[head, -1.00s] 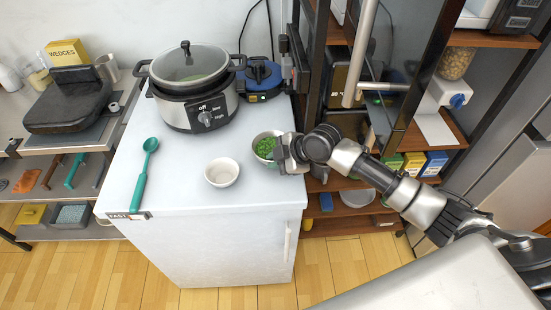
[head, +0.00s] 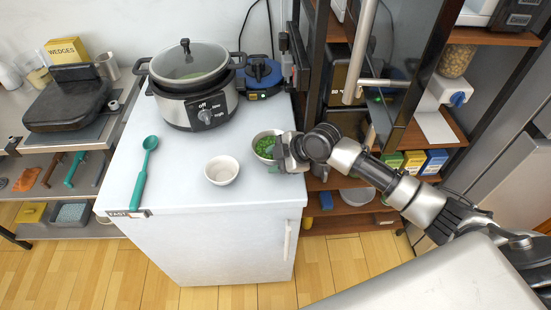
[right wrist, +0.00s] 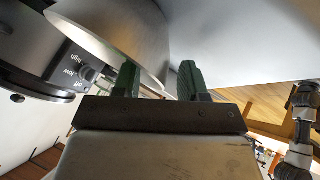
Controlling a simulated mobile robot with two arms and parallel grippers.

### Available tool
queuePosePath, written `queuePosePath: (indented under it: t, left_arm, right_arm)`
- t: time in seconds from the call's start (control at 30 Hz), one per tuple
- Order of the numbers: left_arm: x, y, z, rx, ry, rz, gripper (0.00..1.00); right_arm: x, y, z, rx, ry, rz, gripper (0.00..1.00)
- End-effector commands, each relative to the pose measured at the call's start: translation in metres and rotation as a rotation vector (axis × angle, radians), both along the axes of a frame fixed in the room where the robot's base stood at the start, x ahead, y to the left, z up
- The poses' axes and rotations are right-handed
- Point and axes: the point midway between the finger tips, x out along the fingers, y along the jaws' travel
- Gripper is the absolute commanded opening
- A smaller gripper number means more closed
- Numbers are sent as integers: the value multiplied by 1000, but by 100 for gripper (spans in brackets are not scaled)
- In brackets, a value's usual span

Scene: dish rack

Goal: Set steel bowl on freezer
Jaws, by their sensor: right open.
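The steel bowl (head: 257,137), with green pieces in it, stands upright on the right edge of the white freezer's top (head: 185,187). My right gripper (head: 284,150) is at the bowl's right side in the head view and hides part of it. In the right wrist view the bowl's grey metal wall (right wrist: 135,35) fills the upper middle. The two green fingertips of my right gripper (right wrist: 158,82) are open, with the bowl's edge between them; I cannot tell if they touch it. My left gripper is not in view.
A small white bowl (head: 221,171), a teal spoon (head: 142,178), a slow cooker (head: 197,105) and a blue appliance (head: 262,76) are also on the freezer. A dark shelf unit (head: 340,185) stands close at the right.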

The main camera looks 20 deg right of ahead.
Motion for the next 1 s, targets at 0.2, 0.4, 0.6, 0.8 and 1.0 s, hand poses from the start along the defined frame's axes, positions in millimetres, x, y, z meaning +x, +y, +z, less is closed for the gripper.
queuePosePath:
  t: [0.2,0.4,0.6,0.8,1.0]
  left_arm:
    - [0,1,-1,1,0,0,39]
    - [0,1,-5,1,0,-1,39]
    - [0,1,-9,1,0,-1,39]
    - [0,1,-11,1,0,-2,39]
    - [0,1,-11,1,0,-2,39]
  right_arm:
    - [-3,-4,4,-2,0,-1,42]
    - [-19,-22,28,-3,-2,-1,42]
    - [-38,-41,56,-5,-1,0,42]
    - [-49,-53,74,-1,0,0,42]
    - [-51,-55,78,-1,1,0,42]
